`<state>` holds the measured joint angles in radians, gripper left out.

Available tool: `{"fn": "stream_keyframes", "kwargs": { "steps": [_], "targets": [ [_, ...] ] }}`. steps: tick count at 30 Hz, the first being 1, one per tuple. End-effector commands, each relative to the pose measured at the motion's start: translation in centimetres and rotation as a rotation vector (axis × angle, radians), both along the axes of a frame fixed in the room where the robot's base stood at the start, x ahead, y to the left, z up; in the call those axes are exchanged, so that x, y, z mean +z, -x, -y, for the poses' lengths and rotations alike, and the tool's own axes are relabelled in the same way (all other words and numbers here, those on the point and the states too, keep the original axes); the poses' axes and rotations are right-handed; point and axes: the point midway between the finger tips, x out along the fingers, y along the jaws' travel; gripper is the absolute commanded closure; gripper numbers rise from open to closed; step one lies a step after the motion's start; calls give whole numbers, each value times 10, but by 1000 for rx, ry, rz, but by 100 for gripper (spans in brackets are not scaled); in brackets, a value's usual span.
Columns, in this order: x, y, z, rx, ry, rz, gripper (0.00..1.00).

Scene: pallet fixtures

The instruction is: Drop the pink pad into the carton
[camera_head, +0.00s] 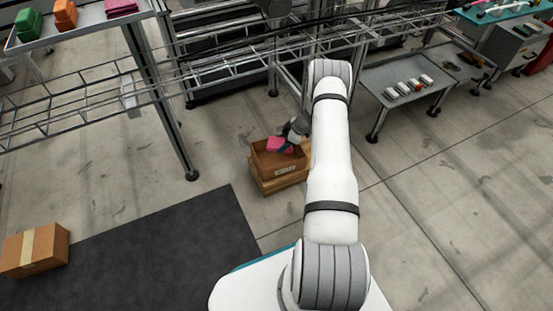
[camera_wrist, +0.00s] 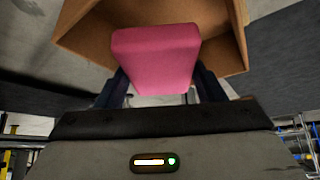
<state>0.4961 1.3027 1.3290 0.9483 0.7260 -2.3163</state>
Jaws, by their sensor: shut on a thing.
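The pink pad (camera_head: 281,145) is held in my gripper (camera_head: 291,138), over the open brown carton (camera_head: 283,170). In the wrist view the pink pad (camera_wrist: 156,52) sits between the two dark fingers of my gripper (camera_wrist: 158,92), which are shut on it. The carton (camera_wrist: 228,45) shows behind and around the pad in the wrist view, with its walls and part of its inside visible. I cannot tell exactly how far the pad is above the carton's floor.
A closed box (camera_head: 35,250) lies at the lower left near a dark mat (camera_head: 150,250). A wire rack (camera_head: 70,110) stands behind the carton to the left. A grey table (camera_head: 390,78) with small items stands at the right. Bare floor lies right of my arm.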

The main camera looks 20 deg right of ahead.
Motion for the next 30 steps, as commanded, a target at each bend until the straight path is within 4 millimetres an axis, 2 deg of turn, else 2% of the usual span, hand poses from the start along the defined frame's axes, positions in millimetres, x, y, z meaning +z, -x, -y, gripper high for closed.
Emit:
{"fn": "stream_keyframes", "kwargs": {
  "steps": [4, 12, 13, 21, 30],
  "targets": [
    [-7, 0, 2, -4, 0, 0, 59],
    [-8, 1, 2, -4, 0, 1, 59],
    [-8, 1, 2, -4, 0, 1, 36],
    [-8, 1, 2, -5, 0, 0, 14],
    [-6, 1, 3, -5, 0, 0, 12]
  ]
}}
